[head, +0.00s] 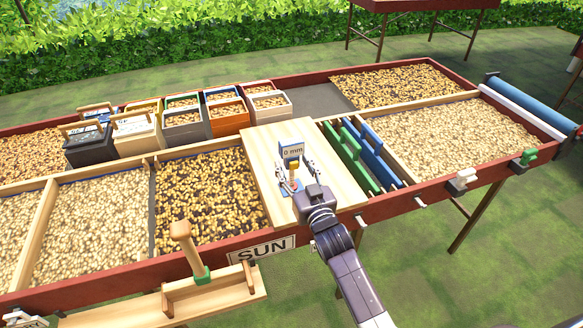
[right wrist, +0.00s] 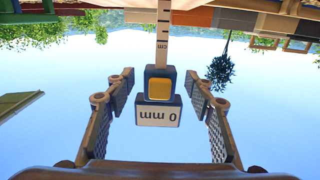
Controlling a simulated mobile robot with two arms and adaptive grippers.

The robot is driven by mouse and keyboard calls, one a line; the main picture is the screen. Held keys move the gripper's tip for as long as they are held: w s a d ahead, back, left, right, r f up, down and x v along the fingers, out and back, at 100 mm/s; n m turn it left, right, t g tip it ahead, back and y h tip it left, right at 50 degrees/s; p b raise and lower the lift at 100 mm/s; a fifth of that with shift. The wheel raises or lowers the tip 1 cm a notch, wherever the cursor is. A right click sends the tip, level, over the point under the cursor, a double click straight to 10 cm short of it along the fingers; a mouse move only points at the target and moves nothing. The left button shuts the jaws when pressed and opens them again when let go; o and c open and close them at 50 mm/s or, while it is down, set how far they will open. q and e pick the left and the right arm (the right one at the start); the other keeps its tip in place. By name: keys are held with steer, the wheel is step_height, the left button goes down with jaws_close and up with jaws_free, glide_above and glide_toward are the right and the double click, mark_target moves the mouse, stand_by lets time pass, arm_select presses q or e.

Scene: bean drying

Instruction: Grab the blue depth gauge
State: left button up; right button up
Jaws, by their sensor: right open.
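The blue depth gauge (head: 291,150) stands upright on the pale wooden board (head: 262,160), its display reading "0 mm". In the right wrist view, the blue gauge (right wrist: 163,72) has a yellow button, and a ruler-like scale runs up from it. My right gripper (head: 297,173) is open with its fingers on either side of the gauge. In the wrist view, gaps show between the gauge and both fingers, so it is not gripped. My left gripper is not in view.
Several bean boxes (head: 183,127) stand behind and left of the board. A wooden-handled tool (head: 184,245) stands on the front shelf (head: 232,290) near the "SUN" sign (head: 262,250).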

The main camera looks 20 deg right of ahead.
steer(key=shift+w, duration=1.05)
jaws_close()
steer(key=shift+r, duration=0.1)
